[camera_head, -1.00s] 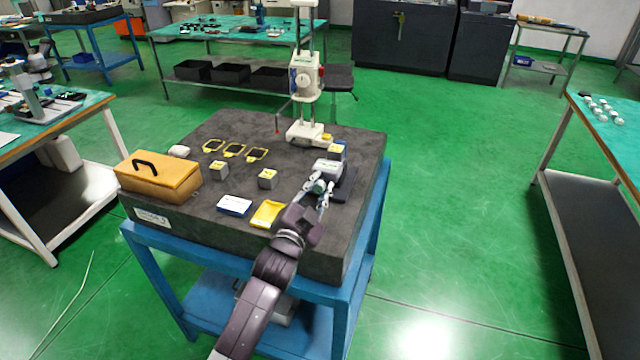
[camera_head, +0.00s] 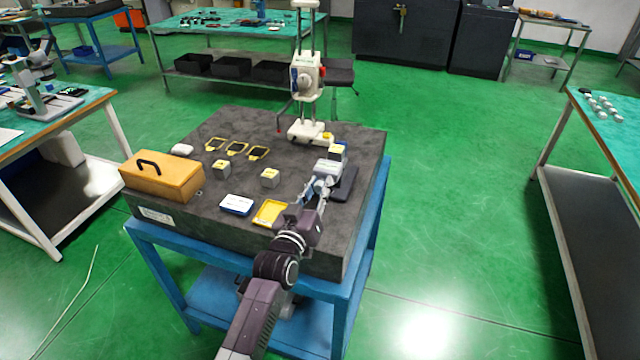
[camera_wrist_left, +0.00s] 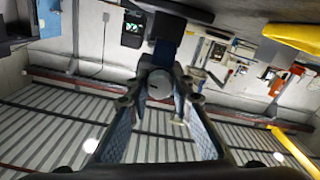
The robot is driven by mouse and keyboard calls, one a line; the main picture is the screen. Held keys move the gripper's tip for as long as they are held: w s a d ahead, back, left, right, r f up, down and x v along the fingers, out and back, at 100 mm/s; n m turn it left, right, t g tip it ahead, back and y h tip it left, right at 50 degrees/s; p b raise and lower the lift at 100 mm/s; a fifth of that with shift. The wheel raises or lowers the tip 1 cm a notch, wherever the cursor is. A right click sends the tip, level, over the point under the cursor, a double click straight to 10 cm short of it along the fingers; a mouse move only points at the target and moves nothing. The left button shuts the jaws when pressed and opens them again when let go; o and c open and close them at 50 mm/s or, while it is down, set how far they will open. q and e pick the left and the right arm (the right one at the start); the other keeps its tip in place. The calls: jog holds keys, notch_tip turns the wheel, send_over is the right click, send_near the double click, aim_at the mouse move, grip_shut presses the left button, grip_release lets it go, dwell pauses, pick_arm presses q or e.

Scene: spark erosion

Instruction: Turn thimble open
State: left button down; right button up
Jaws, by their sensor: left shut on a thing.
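A small grey and white measuring device (camera_head: 327,167) stands on a dark base at the right side of the granite plate. My left gripper (camera_head: 318,187) reaches its near end, where the thimble is mostly hidden by the fingers in the head view. In the left wrist view the thimble's round grey end (camera_wrist_left: 160,86) sits between the two fingertips, and the gripper is shut on it. My right gripper is in neither view.
The dark granite plate (camera_head: 222,129) rests on a blue stand. A yellow tray (camera_head: 270,212), a blue and white box (camera_head: 236,205), grey blocks, an orange case (camera_head: 161,175) and a white column stand (camera_head: 305,85) share it.

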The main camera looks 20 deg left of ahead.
pick_arm(q)
jog(key=n, duration=0.4)
jog(key=shift+f+n+p, duration=0.2)
jog(key=shift+n+p, duration=0.1)
jog(key=shift+p, duration=0.1)
jog(key=n, duration=0.4)
jog(key=shift+n, duration=0.3)
jog(key=n, duration=0.4)
jog(key=shift+f+n, duration=0.1)
jog(key=shift+n, duration=0.2)
jog(key=shift+n+p, duration=0.35)
jog(key=shift+n, duration=1.95)
jog(key=c, duration=2)
grip_release()
jog(key=o, duration=0.3)
